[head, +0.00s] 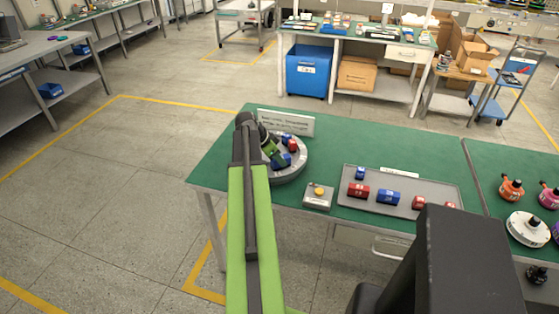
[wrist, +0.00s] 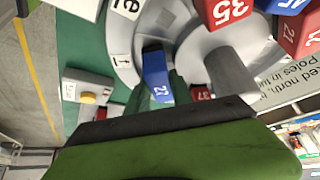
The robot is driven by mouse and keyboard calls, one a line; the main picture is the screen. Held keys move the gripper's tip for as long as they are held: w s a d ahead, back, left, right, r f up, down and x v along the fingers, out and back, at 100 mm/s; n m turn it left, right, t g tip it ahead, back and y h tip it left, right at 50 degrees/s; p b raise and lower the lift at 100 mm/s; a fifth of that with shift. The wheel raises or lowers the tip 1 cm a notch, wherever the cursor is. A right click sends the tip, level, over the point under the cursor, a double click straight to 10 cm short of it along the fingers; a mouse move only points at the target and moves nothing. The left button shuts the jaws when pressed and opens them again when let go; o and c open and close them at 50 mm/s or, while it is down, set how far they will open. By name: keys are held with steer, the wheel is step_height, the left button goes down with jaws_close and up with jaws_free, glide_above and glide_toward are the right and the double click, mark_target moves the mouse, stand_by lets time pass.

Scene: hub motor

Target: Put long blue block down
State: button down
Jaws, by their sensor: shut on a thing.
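My gripper (head: 274,152) reaches over the round grey hub fixture (head: 294,172) on the green bench. The block shows blue beside the fingers in the head view (head: 281,161). It is over the fixture's grey ring; I cannot tell whether it touches the ring. A red block marked 35 (wrist: 232,10) and another red block marked 37 (wrist: 202,92) are near the central grey hub (wrist: 232,72). The fingertips are partly hidden.
A grey tray (head: 350,183) with red and blue blocks lies to the right. A small box with a yellow button (head: 319,191) stands between. A sign (head: 287,123) stands behind the fixture. Orange and purple parts sit on the right-hand bench.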

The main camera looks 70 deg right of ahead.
steer(key=c, duration=1.1)
jaws_free()
steer(key=shift+r+p, duration=0.2)
steer(key=shift+p, duration=0.1)
steer(key=p+v, duration=1)
steer(key=v, duration=0.2)
steer(key=shift+s, duration=0.1)
